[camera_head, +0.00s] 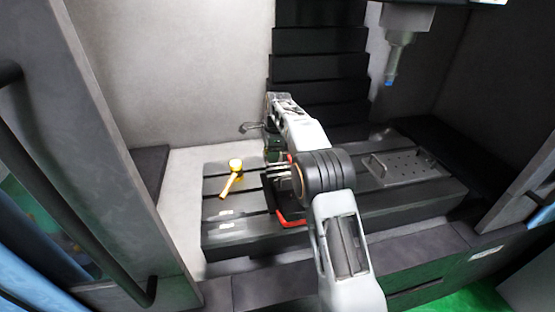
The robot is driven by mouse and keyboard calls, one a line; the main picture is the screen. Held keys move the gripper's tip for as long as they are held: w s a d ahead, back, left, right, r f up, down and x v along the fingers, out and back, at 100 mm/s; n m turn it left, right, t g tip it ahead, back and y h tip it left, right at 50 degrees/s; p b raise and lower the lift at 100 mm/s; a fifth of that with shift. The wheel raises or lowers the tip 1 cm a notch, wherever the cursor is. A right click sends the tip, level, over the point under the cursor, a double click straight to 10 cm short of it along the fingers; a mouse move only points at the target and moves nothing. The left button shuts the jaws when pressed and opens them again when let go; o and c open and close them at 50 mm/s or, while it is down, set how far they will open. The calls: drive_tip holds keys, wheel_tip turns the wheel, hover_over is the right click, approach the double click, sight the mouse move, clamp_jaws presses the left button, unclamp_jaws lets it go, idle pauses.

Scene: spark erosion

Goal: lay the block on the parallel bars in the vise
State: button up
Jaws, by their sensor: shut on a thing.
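The vise (270,191) sits on the slotted table in the middle of the view, dark with red parts, largely hidden behind my arm. My gripper (275,165) points down over the vise at the end of my arm and is shut on the block. The block itself is too small and too covered to make out, as are the parallel bars inside the vise. I cannot tell whether the block touches the bars.
A yellow mallet (231,183) lies on the slotted machine table (227,236), left of the vise. A perforated metal plate (408,171) lies on the right part of the table. A spindle head (400,45) with a blue tip hangs at the upper right. The enclosure walls stand around.

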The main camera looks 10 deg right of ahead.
drive_tip(key=w+d+f+p, duration=0.1)
drive_tip(key=f, duration=0.1)
drive_tip(key=w+d+f, duration=0.1)
drive_tip(key=w+f, duration=0.1)
drive_tip(key=w+d+f+p, duration=0.1)
drive_tip(key=f, duration=0.1)
drive_tip(key=shift+w+f+p, duration=0.2)
drive_tip(key=shift+w+p, duration=0.1)
drive_tip(key=shift+p, duration=0.05)
drive_tip(key=shift+f+p, duration=0.5)
drive_tip(key=shift+f, duration=0.9)
drive_tip(key=shift+f, duration=0.2)
drive_tip(key=o, duration=1.2)
drive_tip(key=shift+s+r, duration=0.15)
drive_tip(key=shift+r, duration=0.1)
